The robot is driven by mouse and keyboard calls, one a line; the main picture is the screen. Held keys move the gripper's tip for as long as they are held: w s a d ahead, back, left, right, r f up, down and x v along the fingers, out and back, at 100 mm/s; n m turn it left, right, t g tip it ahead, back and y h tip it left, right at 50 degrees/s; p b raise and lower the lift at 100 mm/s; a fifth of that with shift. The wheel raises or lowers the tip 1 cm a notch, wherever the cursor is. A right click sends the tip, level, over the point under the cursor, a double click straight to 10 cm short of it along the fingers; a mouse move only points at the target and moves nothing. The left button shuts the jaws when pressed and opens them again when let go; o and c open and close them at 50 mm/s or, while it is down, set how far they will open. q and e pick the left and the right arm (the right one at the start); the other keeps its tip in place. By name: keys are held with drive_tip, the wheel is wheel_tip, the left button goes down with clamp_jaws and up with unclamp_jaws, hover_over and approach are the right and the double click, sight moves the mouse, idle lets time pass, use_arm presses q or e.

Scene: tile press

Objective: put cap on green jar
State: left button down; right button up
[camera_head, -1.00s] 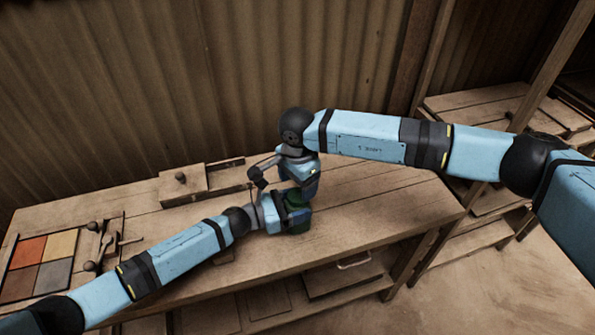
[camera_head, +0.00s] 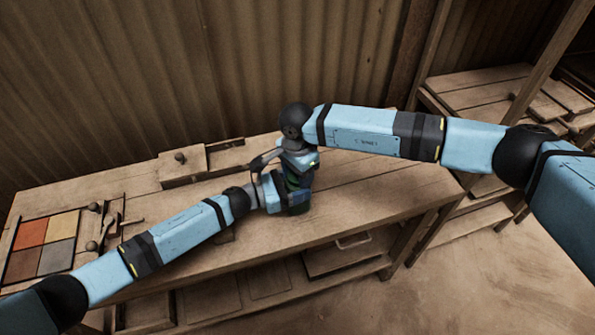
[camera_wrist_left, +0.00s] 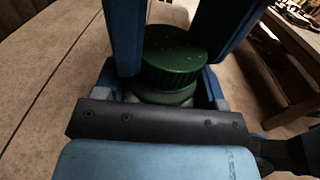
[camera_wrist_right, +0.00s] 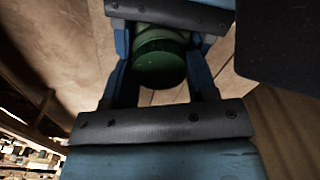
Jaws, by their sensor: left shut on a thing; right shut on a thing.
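The green jar (camera_wrist_left: 160,97) stands upright on the workbench; in the head view (camera_head: 299,208) it is mostly hidden by my grippers. My left gripper (camera_head: 284,190) is shut around the jar's body from the left. A dark green ribbed cap (camera_wrist_left: 173,68) sits at the jar's mouth, apparently touching it; whether it is seated cannot be told. My right gripper (camera_wrist_right: 160,62) is shut on the cap from above, with its blue fingers on either side. The cap also shows in the right wrist view (camera_wrist_right: 158,66), with the jar beyond it.
The workbench (camera_head: 370,200) is mostly clear right of the jar. A wooden box with a knob (camera_head: 183,165) stands at the back. A tray of coloured tiles (camera_head: 42,245) lies at the left. A corrugated wall (camera_head: 200,70) closes off the rear.

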drive_tip(key=shift+m, duration=0.7)
drive_tip(key=o, duration=1.1)
wheel_tip(320, 180, up, 12)
use_arm(q)
drive_tip(key=shift+c, duration=0.6)
unclamp_jaws()
